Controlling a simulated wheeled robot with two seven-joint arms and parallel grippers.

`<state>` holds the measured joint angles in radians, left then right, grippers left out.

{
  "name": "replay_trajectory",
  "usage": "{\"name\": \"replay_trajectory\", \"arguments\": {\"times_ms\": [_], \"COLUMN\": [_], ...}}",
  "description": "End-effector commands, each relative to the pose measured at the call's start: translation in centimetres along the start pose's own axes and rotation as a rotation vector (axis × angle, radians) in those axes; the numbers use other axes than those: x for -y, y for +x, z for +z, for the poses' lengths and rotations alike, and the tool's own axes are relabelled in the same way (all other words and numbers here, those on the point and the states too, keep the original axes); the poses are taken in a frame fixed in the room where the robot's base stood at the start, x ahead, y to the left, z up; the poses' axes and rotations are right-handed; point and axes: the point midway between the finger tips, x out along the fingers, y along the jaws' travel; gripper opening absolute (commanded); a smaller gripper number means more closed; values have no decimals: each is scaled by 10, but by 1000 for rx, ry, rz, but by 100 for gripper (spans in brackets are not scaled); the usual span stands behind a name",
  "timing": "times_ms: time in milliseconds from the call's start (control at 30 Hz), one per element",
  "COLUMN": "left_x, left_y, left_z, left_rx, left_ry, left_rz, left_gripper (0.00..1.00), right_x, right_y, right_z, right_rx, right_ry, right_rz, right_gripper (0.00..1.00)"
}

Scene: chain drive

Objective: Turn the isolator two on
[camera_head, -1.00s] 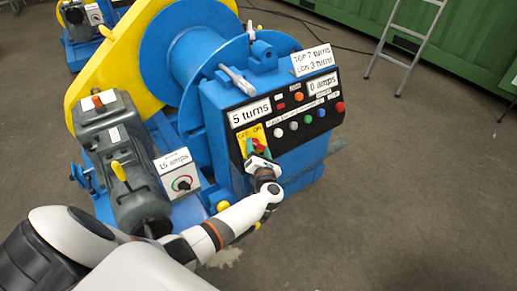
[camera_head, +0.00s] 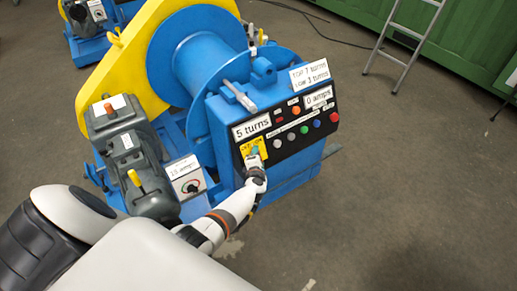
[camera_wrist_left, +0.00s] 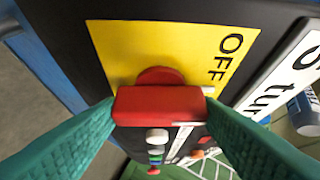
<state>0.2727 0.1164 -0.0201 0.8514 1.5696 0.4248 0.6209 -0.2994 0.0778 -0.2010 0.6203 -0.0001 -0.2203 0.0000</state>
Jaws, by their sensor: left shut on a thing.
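The isolator's yellow plate (camera_head: 243,148) is on the front of the black control panel, below the "5 turns" label. In the left wrist view the yellow plate (camera_wrist_left: 200,45) reads "OFF", and the red knob (camera_wrist_left: 160,103) stands out from it. My left gripper (camera_head: 254,156) is at the plate and covers most of the knob in the head view. In the wrist view its green fingers (camera_wrist_left: 158,112) lie on both sides of the red knob, shut on it. The ON label is hidden in the wrist view. My right gripper is not in view.
The blue winch drum (camera_head: 195,58) with its yellow guard (camera_head: 125,55) stands behind the panel. Coloured buttons (camera_head: 304,129) line the panel to the right. A grey motor (camera_head: 128,155) and a "15 amps" box (camera_head: 187,178) are left.

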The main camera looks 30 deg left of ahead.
Motion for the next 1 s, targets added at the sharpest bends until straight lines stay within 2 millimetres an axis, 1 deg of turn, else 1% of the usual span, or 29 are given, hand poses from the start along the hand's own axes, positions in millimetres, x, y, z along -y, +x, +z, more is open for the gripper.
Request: {"name": "replay_trajectory", "arguments": {"times_ms": [33,100,300,400,500,633,1000], "left_x": [9,10,11,10,10,8,7], "left_y": [-4,-3,-2,-1,0,1,2], "left_z": [-3,-3,-3,-3,-3,-2,-2], "left_rx": [2,2,2,2,2,2,1], "left_ry": [33,89,240,312,377,450,566], "left_rz": [29,67,174,224,270,320,400], "left_gripper": [36,36,36,36,36,36,36], "right_x": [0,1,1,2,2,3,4], "right_y": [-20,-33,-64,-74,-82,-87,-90], "right_z": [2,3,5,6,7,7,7], "right_rx": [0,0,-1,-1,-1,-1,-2], "right_ry": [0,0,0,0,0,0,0], "right_rz": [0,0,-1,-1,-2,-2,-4], "right_gripper": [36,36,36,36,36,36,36]}}
